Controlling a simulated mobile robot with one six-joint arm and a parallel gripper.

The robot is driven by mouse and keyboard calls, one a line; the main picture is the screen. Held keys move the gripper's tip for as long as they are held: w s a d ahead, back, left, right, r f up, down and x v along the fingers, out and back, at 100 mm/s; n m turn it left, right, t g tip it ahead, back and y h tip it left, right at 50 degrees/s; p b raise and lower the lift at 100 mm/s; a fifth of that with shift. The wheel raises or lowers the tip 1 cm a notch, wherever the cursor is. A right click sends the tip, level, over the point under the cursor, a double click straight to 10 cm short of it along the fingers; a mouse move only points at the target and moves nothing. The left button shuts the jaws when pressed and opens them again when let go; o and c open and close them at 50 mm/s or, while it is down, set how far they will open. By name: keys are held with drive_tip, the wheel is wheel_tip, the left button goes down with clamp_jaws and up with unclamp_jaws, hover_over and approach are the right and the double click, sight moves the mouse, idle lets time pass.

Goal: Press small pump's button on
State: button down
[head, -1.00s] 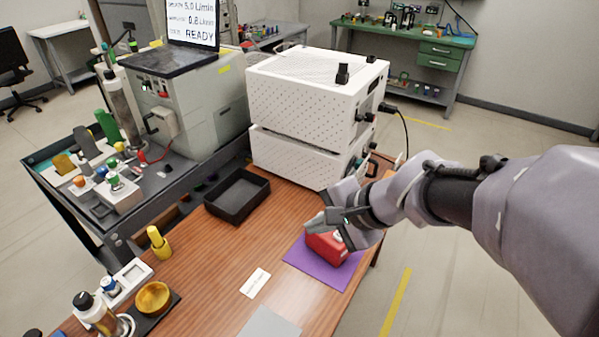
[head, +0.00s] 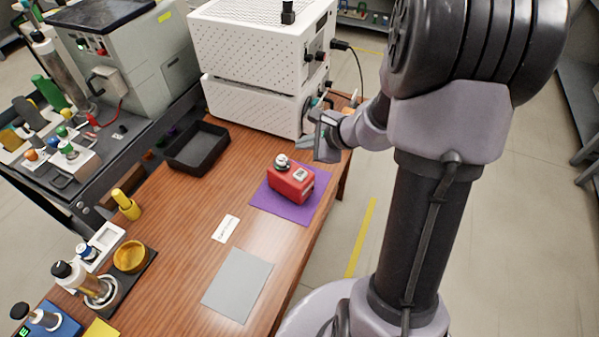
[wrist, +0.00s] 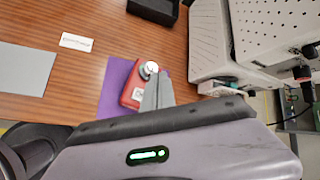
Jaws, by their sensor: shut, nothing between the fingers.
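The small pump is most likely the red box (head: 291,182) on a purple mat (head: 315,207) at the table's right edge. It has a round silver-and-dark knob or button (head: 282,161) on top and a small pale panel beside it. My gripper (head: 312,148) is shut and empty, above and behind the red box toward the white boxes, apart from it in the head view. In the wrist view the grey fingers (wrist: 157,92) overlap the red box (wrist: 131,90) near its round silver top (wrist: 149,69).
Two stacked white perforated boxes (head: 262,48) stand behind, with knobs and a cable on the right side. A black tray (head: 197,148) lies left of them. A white label (head: 226,228) and grey sheet (head: 238,284) lie on the wooden table. Bottles and a yellow dish (head: 130,257) stand at left.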

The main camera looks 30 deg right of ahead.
drive_tip(key=b, duration=0.7)
approach(298, 172)
drive_tip(key=w+f, duration=0.1)
drive_tip(key=w+a, duration=0.1)
drive_tip(key=w, duration=0.1)
drive_tip(key=w+f, duration=0.1)
drive_tip(key=w, duration=0.1)
drive_tip(key=shift+a+f, duration=0.3)
drive_tip(key=shift+a, duration=0.1)
drive_tip(key=shift+f, duration=0.1)
idle(0.7)
drive_tip(key=shift+f+b, duration=0.35)
drive_tip(key=shift+b, duration=0.2)
drive_tip(key=shift+f+b, duration=0.55)
drive_tip(key=shift+f, duration=0.3)
idle(0.6)
drive_tip(key=shift+r, duration=0.1)
drive_tip(key=shift+r+p, duration=1)
drive_tip(key=shift+r, duration=0.2)
wheel_tip(298, 172, up, 5)
drive_tip(key=p, duration=0.4)
drive_tip(key=shift+r, duration=0.1)
